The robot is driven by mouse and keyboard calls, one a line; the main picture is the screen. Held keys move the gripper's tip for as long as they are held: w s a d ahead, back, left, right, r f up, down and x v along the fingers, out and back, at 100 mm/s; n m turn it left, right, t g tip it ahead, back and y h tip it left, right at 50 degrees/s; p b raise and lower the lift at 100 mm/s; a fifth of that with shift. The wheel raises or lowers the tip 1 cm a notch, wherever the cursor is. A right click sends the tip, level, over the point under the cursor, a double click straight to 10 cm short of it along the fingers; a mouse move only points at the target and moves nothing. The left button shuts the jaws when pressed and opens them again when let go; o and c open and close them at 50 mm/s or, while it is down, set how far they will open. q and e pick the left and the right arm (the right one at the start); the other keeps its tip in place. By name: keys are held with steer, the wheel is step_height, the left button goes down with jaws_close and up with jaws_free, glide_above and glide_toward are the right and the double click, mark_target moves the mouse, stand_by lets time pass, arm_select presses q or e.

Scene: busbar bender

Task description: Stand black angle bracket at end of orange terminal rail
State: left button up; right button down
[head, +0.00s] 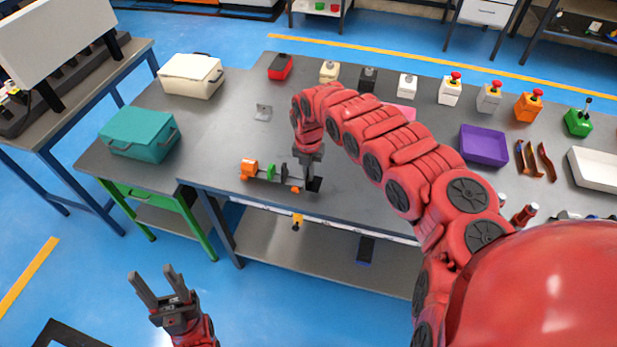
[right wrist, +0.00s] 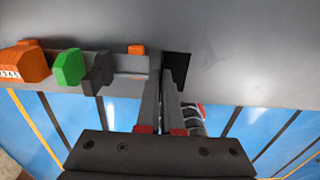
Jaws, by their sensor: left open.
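The orange terminal rail (right wrist: 131,62) lies near the table's front edge, carrying an orange block (head: 249,168), a green block (head: 270,171) and dark pieces. The black angle bracket (head: 315,185) is at the rail's right end; it also shows in the right wrist view (right wrist: 180,66). My right gripper (head: 308,184) points down there, its fingers close together on the bracket's near part. The fingers hide part of the bracket, and I cannot tell whether it touches the rail. My left gripper (head: 156,287) is open and empty, in front of the table, over the floor.
A teal case (head: 140,132) and cream case (head: 191,75) stand at left. A purple tray (head: 483,146) and several coloured button boxes stand at right and back. The table around the rail is largely clear.

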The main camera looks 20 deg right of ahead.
step_height(320, 180, down, 3)
steer(key=shift+a+r+p, duration=0.1)
steer(key=shift+r+p, duration=0.1)
steer(key=shift+p, duration=0.3)
steer(key=shift+f, duration=0.15)
steer(key=shift+f, duration=0.2)
steer(key=c, duration=1.3)
jaws_free()
steer(key=shift+c, duration=0.2)
